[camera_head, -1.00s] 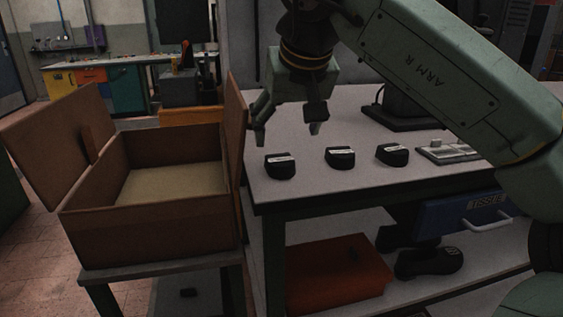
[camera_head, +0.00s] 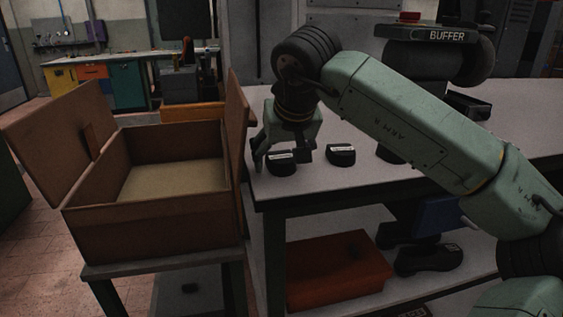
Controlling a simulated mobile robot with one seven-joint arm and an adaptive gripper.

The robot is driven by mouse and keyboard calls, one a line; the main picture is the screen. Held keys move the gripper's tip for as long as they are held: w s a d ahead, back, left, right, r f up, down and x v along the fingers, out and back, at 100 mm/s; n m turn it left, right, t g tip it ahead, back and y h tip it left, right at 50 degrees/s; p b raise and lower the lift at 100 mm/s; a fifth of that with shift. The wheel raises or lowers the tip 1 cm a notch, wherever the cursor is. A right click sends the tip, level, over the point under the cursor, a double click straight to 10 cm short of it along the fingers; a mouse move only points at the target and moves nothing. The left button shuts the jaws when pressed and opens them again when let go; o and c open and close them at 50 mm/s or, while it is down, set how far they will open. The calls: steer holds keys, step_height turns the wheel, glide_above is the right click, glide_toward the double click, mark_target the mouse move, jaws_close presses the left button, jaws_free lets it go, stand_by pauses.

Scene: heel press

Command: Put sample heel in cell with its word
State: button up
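Black heels with white word labels stand in a row on the grey workbench (camera_head: 345,185). The labels are too small to read. The left heel (camera_head: 282,168) is near the bench's left end, the middle heel (camera_head: 341,158) is to its right. A third heel (camera_head: 388,153) is mostly covered by my arm. My gripper (camera_head: 282,156) points down over the left heel, its fingers spread on either side of it. I cannot tell whether either finger touches it. No tray with cells is visible now; my arm covers that part of the bench.
An open cardboard box (camera_head: 150,225) on a stand is close to the bench's left end, its raised flap beside my gripper. A black machine marked BUFFER (camera_head: 437,50) stands at the back right. An orange box (camera_head: 335,275) lies on the lower shelf.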

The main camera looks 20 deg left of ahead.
steer(key=c, duration=1.4)
steer(key=shift+o, duration=0.2)
steer(key=shift+r, duration=0.1)
